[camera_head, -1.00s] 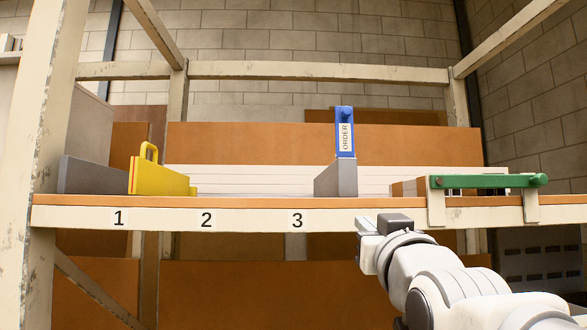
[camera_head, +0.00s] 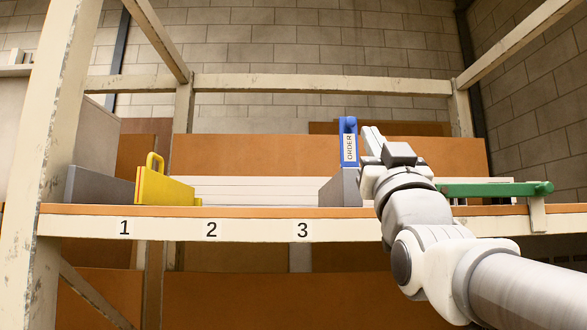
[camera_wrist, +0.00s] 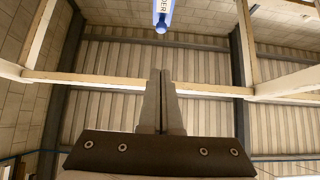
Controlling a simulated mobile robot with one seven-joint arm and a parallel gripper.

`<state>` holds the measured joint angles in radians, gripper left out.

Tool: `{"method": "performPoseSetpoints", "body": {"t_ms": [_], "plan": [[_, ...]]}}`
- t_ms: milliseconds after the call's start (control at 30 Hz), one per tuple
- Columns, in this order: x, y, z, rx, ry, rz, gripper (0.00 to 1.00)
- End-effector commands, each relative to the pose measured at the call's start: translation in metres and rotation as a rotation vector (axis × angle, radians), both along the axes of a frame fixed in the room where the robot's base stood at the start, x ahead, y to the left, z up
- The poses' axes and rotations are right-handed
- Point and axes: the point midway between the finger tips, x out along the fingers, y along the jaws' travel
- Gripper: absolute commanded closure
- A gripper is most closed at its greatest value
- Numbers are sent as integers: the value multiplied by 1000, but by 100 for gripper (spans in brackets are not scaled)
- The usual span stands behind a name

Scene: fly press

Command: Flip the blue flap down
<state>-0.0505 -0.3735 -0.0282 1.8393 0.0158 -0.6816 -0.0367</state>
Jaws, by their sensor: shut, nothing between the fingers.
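The blue flap (camera_head: 348,142), with a white "ORDER" label and a round blue knob at its top, stands upright on a grey block (camera_head: 341,188) on the shelf above the number 3. My gripper (camera_head: 370,136) is shut and empty, raised just to the right of the flap, its fingers pointing up. I cannot tell whether it touches the flap. In the wrist view the shut fingers (camera_wrist: 161,75) point toward the top, and the flap's knob end (camera_wrist: 162,24) shows above them, apart from the fingertips.
A yellow flap with a handle (camera_head: 165,187) leans by a grey block (camera_head: 100,186) at the shelf's left. A green bar (camera_head: 495,189) runs along the shelf's right, partly behind my arm. The shelf edge (camera_head: 255,226) carries labels 1, 2 and 3. A frame post (camera_head: 42,150) stands at the left.

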Motion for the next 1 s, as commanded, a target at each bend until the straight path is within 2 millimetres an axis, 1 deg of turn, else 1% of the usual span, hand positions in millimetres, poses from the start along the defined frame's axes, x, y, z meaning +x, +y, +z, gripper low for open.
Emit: {"method": "performPoseSetpoints", "body": {"t_ms": [33,100,300,400,500,700,833,1000], "plan": [[8,0,10,0,1,0,100],[18,0,21,0,1,0,100],[49,0,52,0,1,0,100],[64,0,64,0,2,0,100],[79,0,59,0,5,0,100],[95,0,59,0,1,0,100],[98,0,58,0,1,0,100],[98,0,58,0,1,0,100]]}}
